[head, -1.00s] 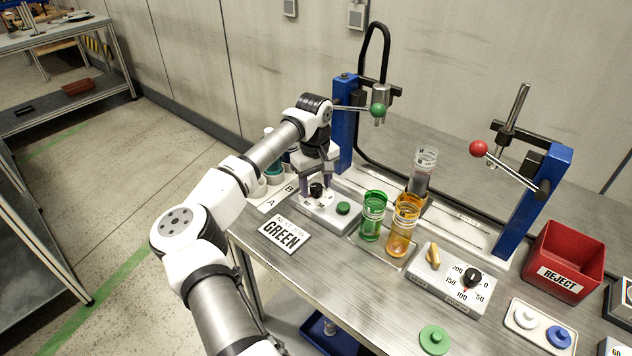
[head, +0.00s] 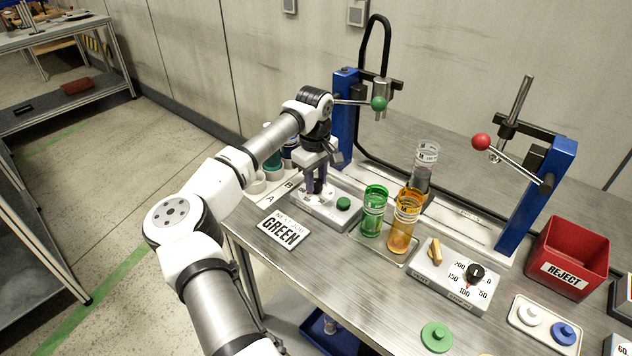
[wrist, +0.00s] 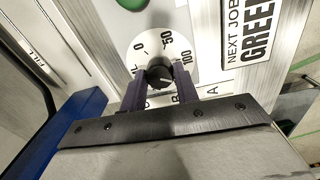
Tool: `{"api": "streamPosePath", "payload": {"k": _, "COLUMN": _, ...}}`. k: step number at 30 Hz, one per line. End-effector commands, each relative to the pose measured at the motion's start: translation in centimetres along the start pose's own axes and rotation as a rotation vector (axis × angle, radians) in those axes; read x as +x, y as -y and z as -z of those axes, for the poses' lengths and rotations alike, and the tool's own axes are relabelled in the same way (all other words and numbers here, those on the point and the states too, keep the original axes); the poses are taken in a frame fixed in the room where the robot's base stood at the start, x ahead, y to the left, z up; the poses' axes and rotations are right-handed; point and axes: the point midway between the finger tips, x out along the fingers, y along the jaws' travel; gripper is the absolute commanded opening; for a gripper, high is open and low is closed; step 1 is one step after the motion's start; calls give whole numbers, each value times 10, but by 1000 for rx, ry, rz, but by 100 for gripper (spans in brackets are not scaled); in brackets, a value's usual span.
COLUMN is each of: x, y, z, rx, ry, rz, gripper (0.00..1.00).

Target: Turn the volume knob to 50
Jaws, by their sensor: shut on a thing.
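A black knob (wrist: 160,74) on a white round dial (wrist: 140,48) shows in the wrist view, with 0, 50 and 100 legible and letters that look like ML. The dial is on the grey box (head: 330,213) at the left of the bench. My gripper (wrist: 159,82) is shut on this knob, one purple finger on each side; it also shows in the head view (head: 317,190). The fingers partly hide the dial's markings, and I cannot tell exactly which mark the knob points to. A green button (head: 343,203) sits beside the dial on the same box.
A second black knob (head: 476,272), with a scale from 0 to 200, is on another box. Green (head: 373,215) and orange (head: 403,230) containers stand in between. A NEXT JOB GREEN sign (head: 284,229) lies in front. A blue post (head: 345,125) rises close behind my gripper.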

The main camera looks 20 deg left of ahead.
Motion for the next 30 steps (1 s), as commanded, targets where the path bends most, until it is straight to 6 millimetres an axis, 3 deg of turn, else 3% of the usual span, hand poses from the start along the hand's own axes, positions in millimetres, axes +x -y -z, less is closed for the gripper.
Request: {"api": "streamPosePath", "payload": {"k": 30, "x": 0, "y": 0, "z": 0, "rx": -964, "ry": -31, "rz": -5, "gripper": 8}}
